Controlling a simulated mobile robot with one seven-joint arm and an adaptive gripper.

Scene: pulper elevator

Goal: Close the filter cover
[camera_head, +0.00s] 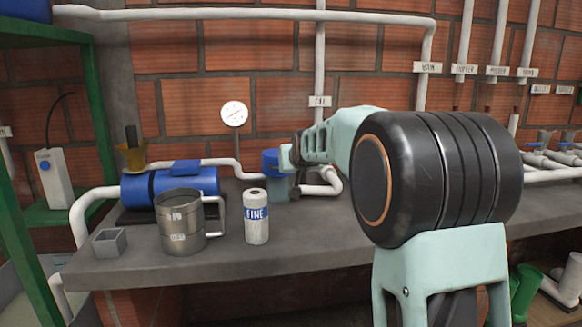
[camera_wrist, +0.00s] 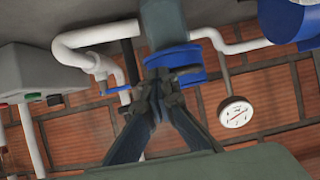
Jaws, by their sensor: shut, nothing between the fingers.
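The filter housing stands on the bench behind my gripper, with a blue cover (camera_head: 270,160) on top of a grey-teal body (camera_head: 278,188). In the wrist view the scene is upside down; the blue cover (camera_wrist: 182,56) sits against the body (camera_wrist: 163,22). My gripper (camera_head: 287,160) is at the right side of the cover, partly hiding it. In the wrist view my gripper (camera_wrist: 162,80) has its fingertips together in front of the cover, with nothing held. I cannot tell whether they touch it or whether the cover is fully seated.
A white cylinder marked FINE (camera_head: 256,226), a metal mug (camera_head: 181,235) and a small grey box (camera_head: 110,242) stand on the bench (camera_head: 330,228). A blue pump (camera_head: 140,190) is at left. White pipes run beside the filter. A gauge (camera_head: 234,113) is on the wall.

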